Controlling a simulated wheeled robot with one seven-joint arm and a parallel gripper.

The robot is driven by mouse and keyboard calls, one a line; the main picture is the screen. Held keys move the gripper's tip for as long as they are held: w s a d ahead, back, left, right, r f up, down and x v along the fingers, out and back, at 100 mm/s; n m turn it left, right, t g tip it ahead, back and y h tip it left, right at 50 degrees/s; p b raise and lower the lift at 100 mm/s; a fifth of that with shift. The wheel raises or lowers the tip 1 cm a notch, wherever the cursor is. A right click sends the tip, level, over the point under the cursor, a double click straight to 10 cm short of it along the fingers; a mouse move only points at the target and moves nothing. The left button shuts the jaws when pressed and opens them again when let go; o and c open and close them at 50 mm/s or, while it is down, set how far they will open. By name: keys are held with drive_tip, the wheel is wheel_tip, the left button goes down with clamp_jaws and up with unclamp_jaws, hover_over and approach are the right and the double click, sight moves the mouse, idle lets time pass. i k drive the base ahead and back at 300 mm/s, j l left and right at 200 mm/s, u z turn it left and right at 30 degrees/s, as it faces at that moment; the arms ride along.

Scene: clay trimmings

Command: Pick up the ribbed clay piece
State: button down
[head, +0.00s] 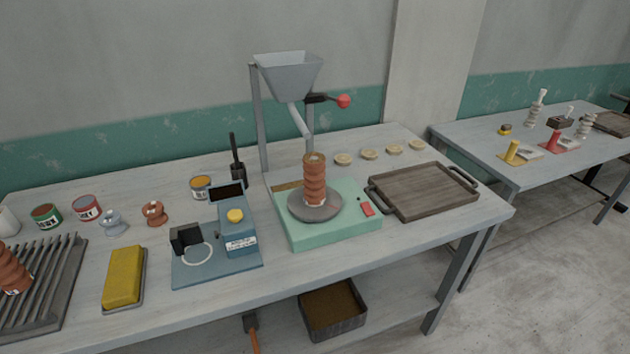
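A ribbed, reddish-brown clay piece (314,180) stands upright on a round grey disc (330,211) on top of a pale green machine (325,236), near the middle of the table. A second ribbed clay piece (11,272) of similar colour lies tilted on a dark slatted rack (55,300) at the far left; the picture edge cuts it off. A pale label shows on its lower part. My gripper is not in view.
A grey hopper (288,75) with a chute and a red-knobbed lever (343,101) rises above and behind the standing piece. A blue device (236,222) is left of the machine. A wooden tray (424,192) lies right. The table's front edge (400,258) is mostly clear.

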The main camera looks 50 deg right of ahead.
sight(314, 167)
drive_tip(key=i+j, duration=0.2)
drive_tip(key=j, duration=0.15)
drive_tip(key=i+j, duration=0.2)
drive_tip(key=j, duration=0.15)
drive_tip(key=i+j, duration=0.25)
drive_tip(key=i+j+z, duration=0.1)
drive_tip(key=j, duration=0.35)
drive_tip(key=z, duration=0.4)
drive_tip(key=j+z, duration=0.1)
drive_tip(key=z, duration=0.35)
drive_tip(key=i+j+z, duration=0.1)
drive_tip(key=z, duration=0.7)
drive_tip(key=j+z, duration=0.15)
drive_tip(key=z, duration=0.3)
